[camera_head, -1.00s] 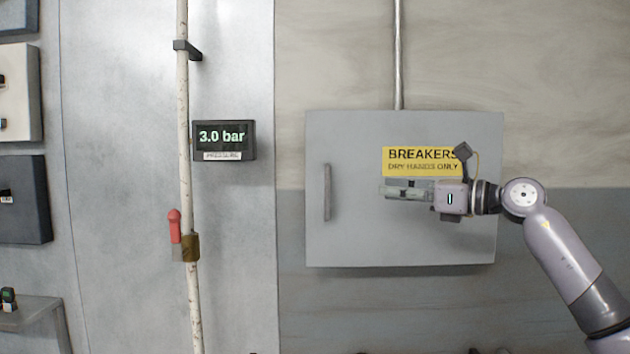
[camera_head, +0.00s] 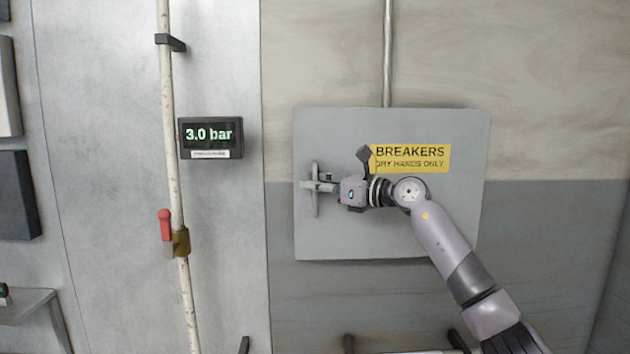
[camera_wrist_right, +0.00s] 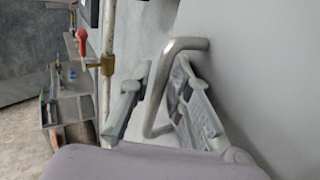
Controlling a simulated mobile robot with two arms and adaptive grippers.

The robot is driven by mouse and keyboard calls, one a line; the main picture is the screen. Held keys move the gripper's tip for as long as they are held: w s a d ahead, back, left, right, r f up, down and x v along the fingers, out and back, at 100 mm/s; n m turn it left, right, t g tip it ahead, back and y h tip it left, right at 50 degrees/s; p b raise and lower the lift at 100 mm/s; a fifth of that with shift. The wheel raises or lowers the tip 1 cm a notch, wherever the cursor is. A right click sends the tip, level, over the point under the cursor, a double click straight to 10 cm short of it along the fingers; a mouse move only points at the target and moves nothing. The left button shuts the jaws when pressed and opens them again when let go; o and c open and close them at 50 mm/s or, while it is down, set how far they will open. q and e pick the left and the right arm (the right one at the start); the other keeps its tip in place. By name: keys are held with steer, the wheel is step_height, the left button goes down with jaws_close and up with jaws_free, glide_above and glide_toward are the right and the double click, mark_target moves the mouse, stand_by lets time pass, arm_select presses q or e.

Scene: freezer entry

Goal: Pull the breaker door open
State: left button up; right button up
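The breaker door (camera_head: 400,225) is the flat grey front of a wall box with a yellow BREAKERS label (camera_head: 410,158). It looks closed. Its upright bar handle (camera_head: 316,207) is near the left edge. My right gripper (camera_head: 316,187) is at the middle of the handle, reaching in from the right. In the right wrist view, the handle (camera_wrist_right: 162,90) passes between the two spread fingers of my right gripper (camera_wrist_right: 162,85). The fingers look open around the bar, with gaps visible. My left gripper is in neither view.
A white pipe (camera_head: 171,120) with a red lever (camera_head: 165,225) runs down the wall to the left. A pressure display (camera_head: 210,137) reads 3.0 bar. A thin conduit (camera_head: 387,50) rises above the box. A shelf (camera_head: 25,306) is at the lower left.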

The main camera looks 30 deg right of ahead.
jaws_close()
stand_by(0.7)
